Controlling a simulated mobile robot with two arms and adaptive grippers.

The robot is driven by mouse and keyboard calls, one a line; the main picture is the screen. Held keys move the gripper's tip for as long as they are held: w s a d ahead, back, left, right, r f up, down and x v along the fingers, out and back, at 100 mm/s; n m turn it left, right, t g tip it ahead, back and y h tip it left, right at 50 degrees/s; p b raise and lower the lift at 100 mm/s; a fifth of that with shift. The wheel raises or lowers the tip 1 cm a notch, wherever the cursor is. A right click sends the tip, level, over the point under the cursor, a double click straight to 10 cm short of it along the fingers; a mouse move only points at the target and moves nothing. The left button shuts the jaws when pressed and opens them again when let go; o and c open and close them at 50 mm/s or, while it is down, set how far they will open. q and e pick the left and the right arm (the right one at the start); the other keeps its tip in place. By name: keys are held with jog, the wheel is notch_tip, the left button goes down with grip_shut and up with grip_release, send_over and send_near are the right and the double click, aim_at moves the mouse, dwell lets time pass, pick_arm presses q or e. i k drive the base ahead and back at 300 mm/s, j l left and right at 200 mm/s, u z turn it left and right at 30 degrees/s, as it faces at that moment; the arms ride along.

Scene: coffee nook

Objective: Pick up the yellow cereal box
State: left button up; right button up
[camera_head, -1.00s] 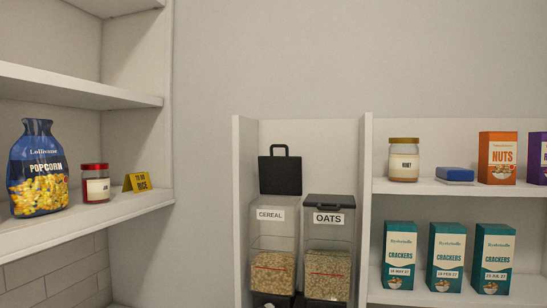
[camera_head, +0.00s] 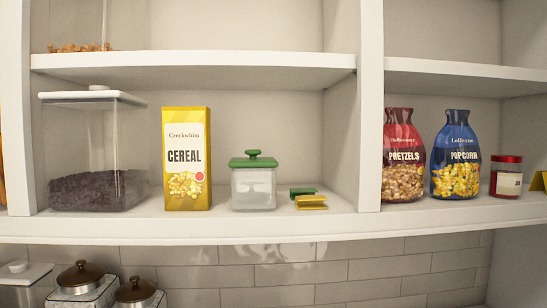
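The yellow cereal box (camera_head: 187,160) stands upright on a white shelf (camera_head: 275,227) in the head view, left of the middle. Its front faces me and reads CEREAL. It stands between a clear container with dark contents and a smaller jar with a green lid, apart from the jar. Neither of my grippers shows in the head view.
The clear container (camera_head: 98,160) is left of the box. The green-lidded jar (camera_head: 253,184) and clips (camera_head: 308,199) are right. An upper shelf (camera_head: 195,65) runs above. Past a divider (camera_head: 369,110) stand pretzels (camera_head: 403,157), popcorn (camera_head: 455,157) and a red-lidded jar (camera_head: 506,177). Canisters (camera_head: 82,286) sit below.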

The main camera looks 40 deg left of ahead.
aim_at(186, 141)
jog(key=u, duration=1.55)
jog(key=z, duration=2.7)
jog(key=u, duration=2.7)
jog(key=j+z, duration=0.45)
jog(key=j, duration=0.7)
